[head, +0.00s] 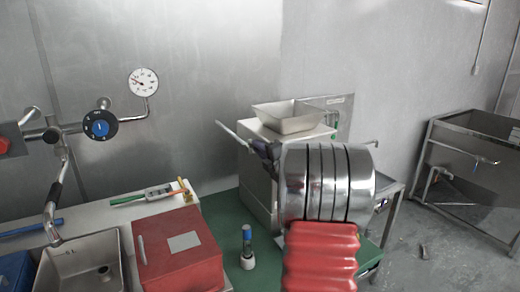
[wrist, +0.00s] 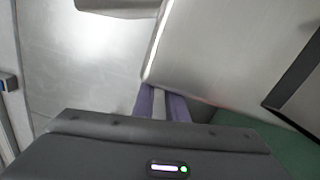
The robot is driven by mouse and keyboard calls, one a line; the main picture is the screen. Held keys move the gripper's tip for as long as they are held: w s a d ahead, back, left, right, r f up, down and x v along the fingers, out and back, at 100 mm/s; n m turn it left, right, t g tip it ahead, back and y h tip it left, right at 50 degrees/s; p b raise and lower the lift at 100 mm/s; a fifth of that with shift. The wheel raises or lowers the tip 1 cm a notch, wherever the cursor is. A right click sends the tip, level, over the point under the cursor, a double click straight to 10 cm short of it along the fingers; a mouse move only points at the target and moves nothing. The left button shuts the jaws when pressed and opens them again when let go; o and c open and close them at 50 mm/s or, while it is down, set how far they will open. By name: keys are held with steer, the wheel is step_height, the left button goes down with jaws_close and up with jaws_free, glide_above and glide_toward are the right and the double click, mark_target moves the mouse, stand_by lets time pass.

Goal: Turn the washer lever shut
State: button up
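The washer appears to be the boxy steel machine (head: 258,165) in the middle of the head view. A thin metal lever bar (head: 232,133) sticks out from its left side, raised toward the upper left. My gripper (head: 268,152) is close to this bar's lower end, at the machine's near side; contact cannot be told. In the wrist view, the two purple fingers of my gripper (wrist: 162,104) stand a little apart, with a pale strip in the gap. I cannot make out a held lever there. A steel panel (wrist: 235,50) fills the right side beyond the fingers. My arm hides the machine's front right.
A metal tray (head: 290,117) sits on top of the machine. A red box (head: 180,250), a small blue-topped bottle (head: 247,245) and a sink (head: 85,270) stand at the left. A blue-knobbed valve (head: 100,126) is on the wall.

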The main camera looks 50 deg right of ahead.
jaws_close()
steer(key=shift+f, duration=0.1)
